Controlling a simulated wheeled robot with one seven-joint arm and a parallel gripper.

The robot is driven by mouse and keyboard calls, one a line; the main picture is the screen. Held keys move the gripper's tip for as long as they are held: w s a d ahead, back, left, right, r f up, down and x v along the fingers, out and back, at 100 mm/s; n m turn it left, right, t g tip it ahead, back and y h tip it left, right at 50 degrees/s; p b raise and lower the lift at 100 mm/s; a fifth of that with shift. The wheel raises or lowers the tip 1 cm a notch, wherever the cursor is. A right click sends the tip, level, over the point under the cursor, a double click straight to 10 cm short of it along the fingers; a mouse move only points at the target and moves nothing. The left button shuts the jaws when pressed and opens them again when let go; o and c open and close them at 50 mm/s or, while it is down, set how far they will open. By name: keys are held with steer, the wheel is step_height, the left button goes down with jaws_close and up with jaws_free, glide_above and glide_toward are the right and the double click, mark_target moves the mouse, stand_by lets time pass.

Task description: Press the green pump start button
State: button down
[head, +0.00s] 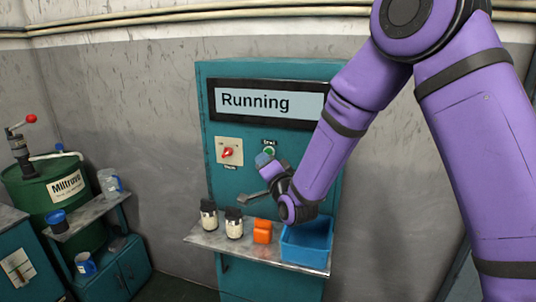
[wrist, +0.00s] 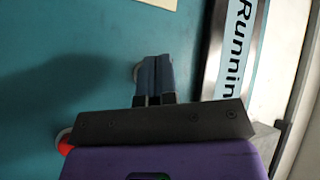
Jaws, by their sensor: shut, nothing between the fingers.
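The green start button (head: 268,151) sits on the teal panel under the screen. It shows just above my fingertips in the head view. My gripper (head: 263,159) is shut and empty, with its blue-grey fingertips at the panel by the button. In the wrist view my shut fingers (wrist: 157,72) point at the panel and cover most of a round fitting, whose pale rim shows at their left side. Whether the fingertips touch the button I cannot tell. The screen (head: 265,103) reads "Running"; it also shows in the wrist view (wrist: 237,45).
A red rotary switch (head: 229,152) on a cream plate is left of the button. A red round part (wrist: 65,143) shows at lower left in the wrist view. Below, a shelf (head: 210,240) holds two jars, an orange item (head: 263,232) and a blue bin (head: 306,245).

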steer(key=shift+s, duration=0.1)
steer(key=s, duration=0.1)
steer(key=s+a, duration=0.1)
steer(key=s, duration=0.2)
steer(key=shift+s+a, duration=0.25)
steer(key=shift+a, duration=0.1)
stand_by(0.7)
